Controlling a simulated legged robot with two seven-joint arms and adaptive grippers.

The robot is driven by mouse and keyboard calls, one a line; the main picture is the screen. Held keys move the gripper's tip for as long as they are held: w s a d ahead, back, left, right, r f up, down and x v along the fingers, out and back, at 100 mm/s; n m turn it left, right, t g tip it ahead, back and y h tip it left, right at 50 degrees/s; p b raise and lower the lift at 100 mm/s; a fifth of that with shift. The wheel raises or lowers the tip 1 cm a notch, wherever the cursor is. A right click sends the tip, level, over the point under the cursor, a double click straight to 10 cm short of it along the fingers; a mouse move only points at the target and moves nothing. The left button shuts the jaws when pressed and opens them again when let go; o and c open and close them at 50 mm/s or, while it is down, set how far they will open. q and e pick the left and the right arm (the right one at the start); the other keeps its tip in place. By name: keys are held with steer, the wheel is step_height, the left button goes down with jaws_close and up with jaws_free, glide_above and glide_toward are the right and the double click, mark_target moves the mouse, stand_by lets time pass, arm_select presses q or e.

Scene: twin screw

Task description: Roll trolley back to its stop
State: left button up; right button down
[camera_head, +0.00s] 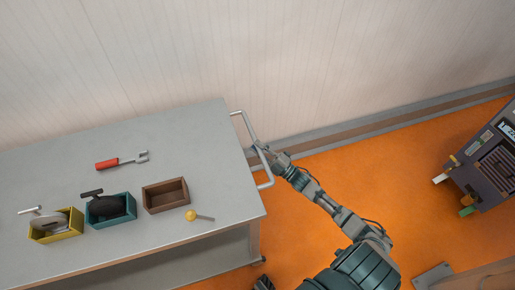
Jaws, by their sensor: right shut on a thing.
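The trolley (110,160) is a grey flat-topped cart at the left of the head view, with a pale metal push handle (243,124) on its right end. My right gripper (265,152) is shut on the handle, near the middle of its bar. My right arm reaches up to it from the lower right. A stop for the trolley cannot be made out in this view.
On the trolley top lie a red-handled tool (107,164), a yellow box (66,236), a teal box (119,219), an empty brown box (154,203) and a yellow-knobbed pin (190,215). A wall (300,60) runs behind. A dark machine (485,165) stands right; orange floor (400,165) lies between.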

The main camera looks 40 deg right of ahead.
steer(key=c, duration=1.2)
jaws_free()
steer(key=shift+d, duration=0.15)
steer(key=shift+o, duration=0.7)
steer(key=shift+f, duration=0.1)
steer(key=shift+d, duration=0.15)
steer(key=shift+s+f, duration=0.1)
steer(key=shift+s, duration=0.15)
steer(key=v, duration=1.1)
steer(key=shift+s+d+f, duration=0.2)
steer(key=shift+f, duration=0.1)
